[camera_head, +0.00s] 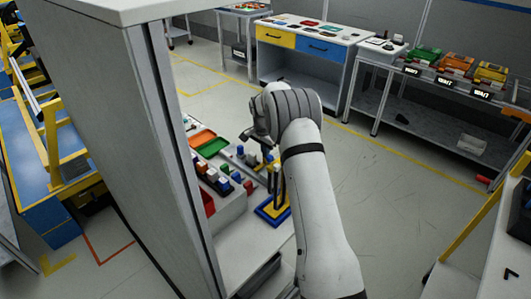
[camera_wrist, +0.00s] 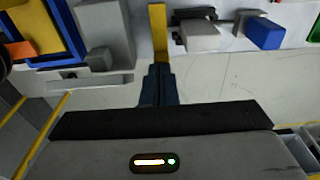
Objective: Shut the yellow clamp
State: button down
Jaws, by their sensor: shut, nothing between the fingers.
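The yellow clamp shows in the wrist view as a yellow bar (camera_wrist: 158,32), just beyond the tips of my gripper (camera_wrist: 157,72). My gripper's dark fingers are together and hold nothing. The bar's lower end is at or very near the fingertips; I cannot tell whether they touch. In the head view a small upright yellow part (camera_head: 270,180) stands by a blue and yellow base (camera_head: 270,213) on the bench, partly hidden by my arm. The clamp's open or shut position is not clear.
A blue block (camera_wrist: 264,34) and a light grey block (camera_wrist: 200,36) sit right of the bar. A grey block (camera_wrist: 104,30) and a blue-yellow fixture (camera_wrist: 74,35) are left. A tall grey panel (camera_head: 110,100) stands left of the bench. Open floor (camera_head: 390,165) lies right.

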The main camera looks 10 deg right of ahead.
aim_at(263, 164)
jog(key=shift+s+a, duration=0.35)
jog(key=shift+a, duration=0.25)
jog(key=s+r+n+p, duration=0.1)
jog(key=s+r, duration=0.2)
jog(key=r, duration=0.8)
jog(key=s+r+n+p, duration=0.1)
jog(key=s+r, duration=0.2)
jog(key=r, duration=0.8)
jog(key=s+r+n+t+p, duration=0.2)
jog(key=s+r+n, duration=0.1)
jog(key=s+r, duration=0.65)
jog(key=s+a+r+n+p, duration=0.1)
jog(key=s+n+p, duration=0.1)
jog(key=s, duration=1.2)
jog(key=s+a+n+t+p, duration=0.1)
jog(key=s+a+n+p, duration=0.1)
jog(key=s, duration=1.3)
jog(key=shift+r+n+y+p, duration=0.4)
jog(key=shift+n+p, duration=0.45)
jog(key=shift+n, duration=0.35)
